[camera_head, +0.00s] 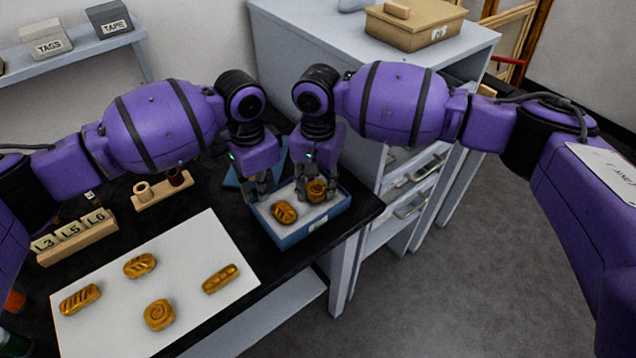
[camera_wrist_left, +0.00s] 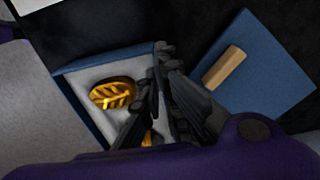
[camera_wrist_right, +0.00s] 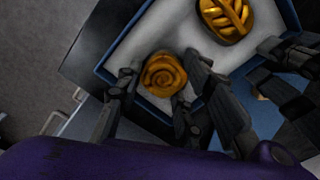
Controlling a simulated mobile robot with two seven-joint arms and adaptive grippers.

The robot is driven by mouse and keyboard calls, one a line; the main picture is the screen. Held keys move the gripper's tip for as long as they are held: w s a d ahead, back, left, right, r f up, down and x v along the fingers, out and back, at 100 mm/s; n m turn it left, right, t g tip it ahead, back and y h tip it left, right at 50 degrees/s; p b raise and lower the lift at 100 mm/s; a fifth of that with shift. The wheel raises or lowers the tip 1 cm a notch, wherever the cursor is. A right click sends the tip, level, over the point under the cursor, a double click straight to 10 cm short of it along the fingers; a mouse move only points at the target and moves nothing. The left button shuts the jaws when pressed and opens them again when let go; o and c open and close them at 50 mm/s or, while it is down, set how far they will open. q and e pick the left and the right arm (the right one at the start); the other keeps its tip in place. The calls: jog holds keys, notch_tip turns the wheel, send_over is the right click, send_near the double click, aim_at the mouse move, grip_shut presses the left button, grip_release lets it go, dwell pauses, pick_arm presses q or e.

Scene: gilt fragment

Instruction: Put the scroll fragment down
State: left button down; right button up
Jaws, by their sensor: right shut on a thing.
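The scroll fragment (camera_head: 317,189) is a golden, round piece with a spiral face. My right gripper (camera_head: 316,194) is shut on it, over the right part of the blue, pale-lined tray (camera_head: 330,219). In the right wrist view the scroll fragment (camera_wrist_right: 163,75) sits between the fingers. Whether it touches the lining, I cannot tell. A golden leaf-patterned fragment (camera_head: 284,212) lies to its left in the tray. My left gripper (camera_head: 261,190) is at the tray's back left wall. Its fingers are close around that rim; whether they grip it is unclear.
A blue lid (camera_wrist_left: 245,65) with a wooden handle lies beside the tray. A white sheet (camera_head: 196,248) bears several golden fragments. Labelled wooden blocks (camera_head: 70,233) and a wooden stand (camera_head: 162,189) are behind it. A grey cabinet (camera_head: 290,60) stands close behind the arms.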

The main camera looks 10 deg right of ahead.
aim_at(318, 187)
pick_arm(q)
jog(key=shift+s+d+r, duration=0.15)
jog(key=shift+s, duration=0.05)
pick_arm(e)
jog(key=shift+s+d+f, duration=0.1)
jog(key=shift+s+f, duration=0.15)
jog(key=shift+f, duration=0.55)
jog(key=o, duration=1)
jog(key=shift+f, duration=0.15)
jog(key=shift+c, duration=0.2)
pick_arm(q)
jog(key=shift+w, duration=0.1)
pick_arm(e)
jog(key=shift+w, duration=0.1)
pick_arm(q)
jog(key=shift+f, duration=0.2)
pick_arm(e)
jog(key=shift+r, duration=0.25)
pick_arm(q)
jog(key=shift+f, duration=0.15)
pick_arm(e)
notch_tip(318, 187, up, 13)
jog(key=shift+r, duration=0.2)
